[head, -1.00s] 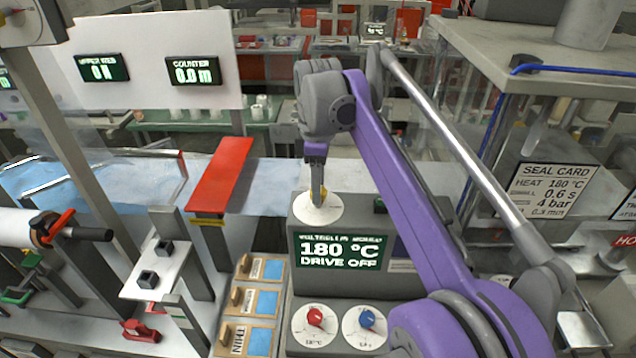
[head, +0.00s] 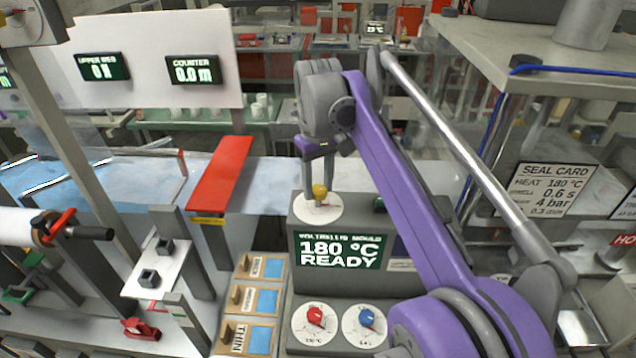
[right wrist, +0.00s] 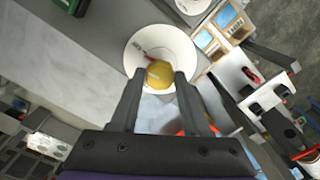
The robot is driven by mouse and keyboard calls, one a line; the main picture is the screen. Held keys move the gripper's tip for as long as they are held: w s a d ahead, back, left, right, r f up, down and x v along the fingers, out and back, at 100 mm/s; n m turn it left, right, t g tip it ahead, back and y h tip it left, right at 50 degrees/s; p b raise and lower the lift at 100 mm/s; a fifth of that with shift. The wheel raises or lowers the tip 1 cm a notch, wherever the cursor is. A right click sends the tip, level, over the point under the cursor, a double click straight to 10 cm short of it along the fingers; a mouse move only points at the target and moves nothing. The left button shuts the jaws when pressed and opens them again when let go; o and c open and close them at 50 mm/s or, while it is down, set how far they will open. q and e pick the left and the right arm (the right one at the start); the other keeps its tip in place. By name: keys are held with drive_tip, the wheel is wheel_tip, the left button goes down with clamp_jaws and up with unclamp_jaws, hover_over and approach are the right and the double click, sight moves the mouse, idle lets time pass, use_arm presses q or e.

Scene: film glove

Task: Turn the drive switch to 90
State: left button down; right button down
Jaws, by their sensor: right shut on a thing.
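The drive switch has a yellow knob (head: 319,191) on a round white dial plate (head: 312,212), on top of the grey control box. My right gripper (head: 318,186) reaches down from above and is shut on the knob, one finger on each side. In the right wrist view the yellow knob (right wrist: 160,74) sits between the fingertips, over the white dial plate (right wrist: 181,50) with a red mark. The dial's markings are too small to read. The display (head: 340,250) on the box front reads "180 °C READY". My left gripper is not in view.
A red dial (head: 315,318) and a blue dial (head: 366,320) sit on the lower panel before the box. A red bar (head: 220,172) slopes at left.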

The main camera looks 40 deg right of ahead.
sight(319, 189)
drive_tip(key=shift+m, duration=0.7)
drive_tip(key=shift+c, duration=1.9)
unclamp_jaws()
wheel_tip(319, 189, up, 11)
drive_tip(key=shift+f, duration=0.15)
